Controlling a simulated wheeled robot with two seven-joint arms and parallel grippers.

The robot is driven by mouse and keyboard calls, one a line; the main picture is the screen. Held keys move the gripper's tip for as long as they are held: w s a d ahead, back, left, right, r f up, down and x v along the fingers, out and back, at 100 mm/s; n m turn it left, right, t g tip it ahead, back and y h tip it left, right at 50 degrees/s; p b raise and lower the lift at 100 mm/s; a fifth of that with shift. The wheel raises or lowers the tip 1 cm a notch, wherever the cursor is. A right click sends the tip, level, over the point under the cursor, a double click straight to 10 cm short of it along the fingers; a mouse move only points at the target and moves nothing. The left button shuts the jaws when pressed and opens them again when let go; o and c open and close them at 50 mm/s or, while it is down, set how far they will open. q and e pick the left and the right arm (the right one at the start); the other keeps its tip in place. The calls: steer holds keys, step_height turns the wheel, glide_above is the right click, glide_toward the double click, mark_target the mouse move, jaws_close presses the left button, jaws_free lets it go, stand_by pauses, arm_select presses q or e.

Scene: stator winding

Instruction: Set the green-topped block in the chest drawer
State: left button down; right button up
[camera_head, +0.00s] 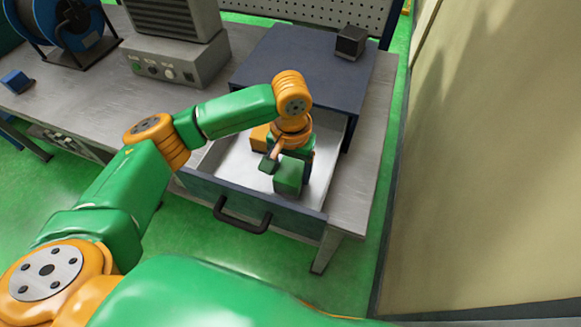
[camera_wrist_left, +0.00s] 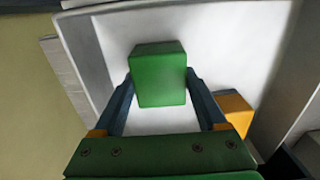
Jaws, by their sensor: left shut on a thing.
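The green-topped block (camera_head: 289,175) is inside the open chest drawer (camera_head: 221,184), towards its front right. In the left wrist view the block (camera_wrist_left: 158,72) sits between the two dark fingers of my left gripper (camera_wrist_left: 159,88). My left gripper (camera_head: 280,168) reaches down into the drawer and is shut on the block. I cannot tell whether the block touches the pale drawer floor. The dark blue chest (camera_head: 300,65) stands on the workbench, with its drawer pulled out towards me. My right gripper is not in view.
An orange block (camera_head: 259,137) lies in the drawer beside my gripper; it also shows in the left wrist view (camera_wrist_left: 235,110). A small dark cube (camera_head: 351,42) sits on the chest. A grey instrument (camera_head: 175,65), blue spool (camera_head: 65,25) and blue block (camera_head: 16,81) stand on the workbench, left.

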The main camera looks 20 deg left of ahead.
mark_target(290, 171)
arm_select(q)
jaws_free()
steer(key=shift+f, duration=0.1)
step_height(290, 171, up, 12)
steer(key=shift+s, duration=0.1)
stand_by(0.5)
